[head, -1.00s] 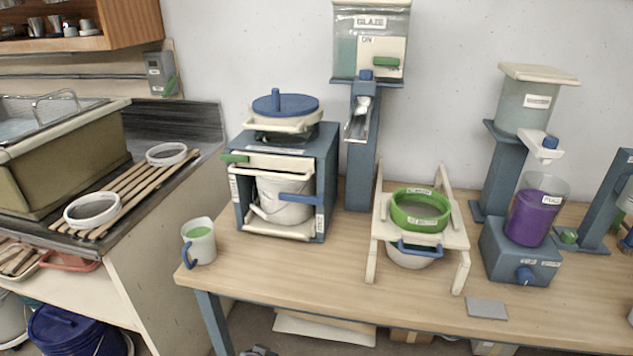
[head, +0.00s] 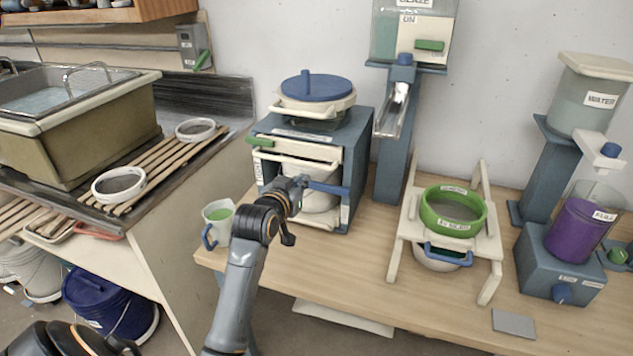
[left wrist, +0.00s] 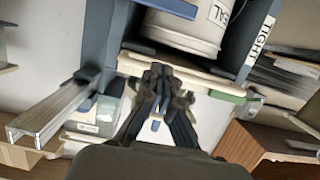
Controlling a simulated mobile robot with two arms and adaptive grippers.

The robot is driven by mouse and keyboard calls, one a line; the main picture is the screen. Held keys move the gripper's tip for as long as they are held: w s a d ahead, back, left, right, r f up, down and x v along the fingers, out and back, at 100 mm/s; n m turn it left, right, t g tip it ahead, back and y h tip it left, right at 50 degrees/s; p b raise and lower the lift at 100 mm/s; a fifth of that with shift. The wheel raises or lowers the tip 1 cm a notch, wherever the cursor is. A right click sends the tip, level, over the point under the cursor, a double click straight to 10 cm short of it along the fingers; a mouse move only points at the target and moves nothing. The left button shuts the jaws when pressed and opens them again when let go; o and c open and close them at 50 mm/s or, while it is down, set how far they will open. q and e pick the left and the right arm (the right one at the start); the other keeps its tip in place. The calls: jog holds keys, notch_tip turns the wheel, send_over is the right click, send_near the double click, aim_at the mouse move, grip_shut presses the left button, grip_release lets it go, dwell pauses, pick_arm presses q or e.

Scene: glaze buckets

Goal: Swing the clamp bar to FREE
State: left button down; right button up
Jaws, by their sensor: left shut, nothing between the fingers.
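A blue press frame (head: 357,160) stands on the table with a white bucket (head: 318,202) inside it. A blue bar (head: 328,187) crosses the bucket's front from the right post. A cream bar with a green end (head: 260,141) lies higher up, its green end by the left post. The left wrist view shows the green end (left wrist: 229,97), the post's TIGHT label (left wrist: 262,35) and the blue bar (left wrist: 172,8). I cannot tell which one is the clamp bar. My left gripper (head: 299,183) is shut and empty before the frame, near the blue bar; contact is unclear. My right gripper is out of view.
A white mug (head: 218,222) stands close left of the frame. A blue-lidded pot (head: 316,90) sits on top. A glaze dispenser (head: 412,45) is behind right, and a sieve stand (head: 440,213) is to the right. The front table edge is mostly clear.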

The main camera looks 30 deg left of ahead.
pick_arm(q)
jog(key=shift+w, duration=0.2)
jog(key=p, duration=0.1)
send_over(326, 188)
jog(key=s+a, duration=0.2)
notch_tip(326, 188, down, 2)
jog(key=shift+s+f+p, duration=0.1)
jog(key=shift+f+p, duration=0.35)
jog(key=shift+f, duration=1.85)
jog(key=shift+a, duration=0.1)
